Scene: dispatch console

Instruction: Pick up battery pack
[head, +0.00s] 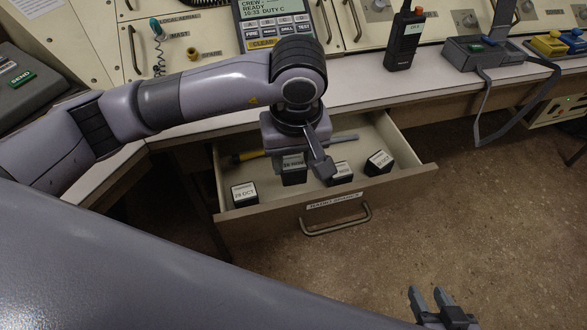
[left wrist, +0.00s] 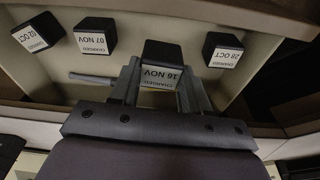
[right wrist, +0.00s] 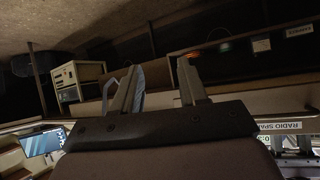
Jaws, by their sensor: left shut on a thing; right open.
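Several black battery packs with white dated labels are in the open drawer (head: 285,207). My left gripper (head: 306,160) is shut on the pack labelled 16 NOV (head: 293,178), which also sits between the fingers in the left wrist view (left wrist: 163,55). Whether it touches the drawer floor is hard to tell. The 28 OCT pack (head: 244,194) is to its left in the head view, and the 07 NOV pack (head: 340,173) and another pack (head: 379,162) are to its right. My right gripper (head: 430,296) is open and empty, away from the drawer at lower right.
The desk edge (head: 372,97) overhangs the drawer. A radio handset (head: 404,40) and a dock with a strap (head: 485,52) stand on the desk. Floor to the right is clear.

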